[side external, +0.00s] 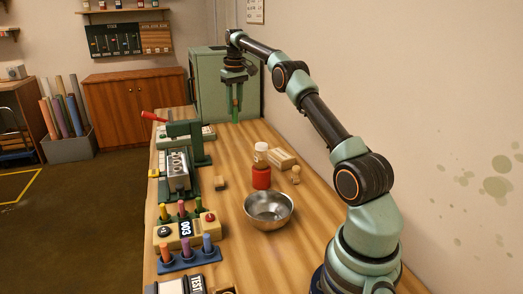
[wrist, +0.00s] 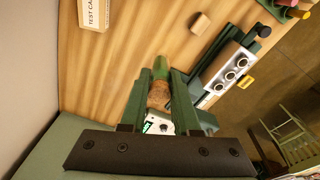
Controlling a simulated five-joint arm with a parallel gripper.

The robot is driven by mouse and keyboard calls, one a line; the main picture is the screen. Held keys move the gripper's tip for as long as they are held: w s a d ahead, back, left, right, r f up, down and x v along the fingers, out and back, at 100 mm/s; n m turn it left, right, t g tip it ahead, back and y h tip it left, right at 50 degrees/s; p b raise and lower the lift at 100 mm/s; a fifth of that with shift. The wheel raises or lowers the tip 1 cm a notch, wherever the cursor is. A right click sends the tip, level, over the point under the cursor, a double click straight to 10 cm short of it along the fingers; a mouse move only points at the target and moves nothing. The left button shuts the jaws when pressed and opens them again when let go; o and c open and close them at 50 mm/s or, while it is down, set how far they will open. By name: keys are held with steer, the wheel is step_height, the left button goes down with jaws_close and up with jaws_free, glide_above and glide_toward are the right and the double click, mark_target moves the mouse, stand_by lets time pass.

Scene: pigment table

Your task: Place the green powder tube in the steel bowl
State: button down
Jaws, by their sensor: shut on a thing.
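The steel bowl (side external: 280,222) stands upright on the wooden table, near my arm's base; its visible inside looks empty. My gripper (side external: 236,112) is high over the far part of the table, well beyond the bowl and apart from it. In the wrist view my gripper (wrist: 160,82) is shut on the green powder tube (wrist: 160,67), whose green end shows between the fingers with a brown cork-like part below it. In the side view the tube is hard to tell from the green fingers.
A press with a red lever (side external: 184,130) and tube racks (side external: 188,260) line the left edge.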

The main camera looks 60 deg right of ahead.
steer(key=shift+a+r, duration=0.1)
steer(key=s+a+f+m, duration=0.1)
steer(key=s+a+f, duration=0.2)
steer(key=s+a, duration=0.7)
steer(key=s+a+f+m, duration=0.2)
steer(key=s+a, duration=0.6)
steer(key=s, duration=0.3)
step_height(320, 180, down, 11)
stand_by(0.6)
steer(key=shift+s+a+r, duration=0.1)
steer(key=c, duration=0.6)
jaws_free()
steer(key=shift+o, duration=0.2)
